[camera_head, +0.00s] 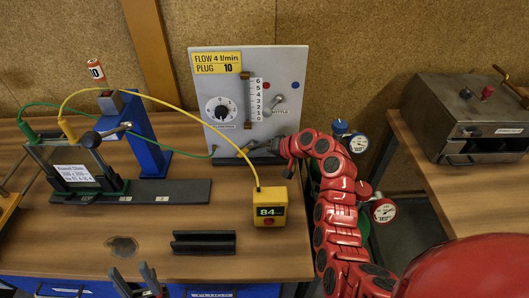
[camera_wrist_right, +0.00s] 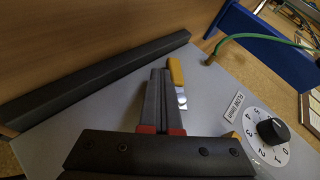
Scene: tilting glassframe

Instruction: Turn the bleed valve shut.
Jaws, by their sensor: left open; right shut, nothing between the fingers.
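A small lever with a yellow grip and a silver end (camera_wrist_right: 177,75) lies on the grey panel in the right wrist view; I take it to be the bleed valve, though no label on it is readable. My right gripper (camera_wrist_right: 160,78) is shut and empty, its fingertips right beside the yellow grip; I cannot tell whether they touch it. My left gripper (camera_head: 136,284) is open and empty at the table's front edge.
A numbered dial (camera_head: 221,110) and a flow gauge sit on the panel. A yellow cable runs to a yellow box reading 84 (camera_head: 268,212). A black grooved block (camera_head: 203,243) lies in front. A glass frame stand (camera_head: 75,170) is at left. Pressure gauges (camera_head: 383,210) stand behind my right arm.

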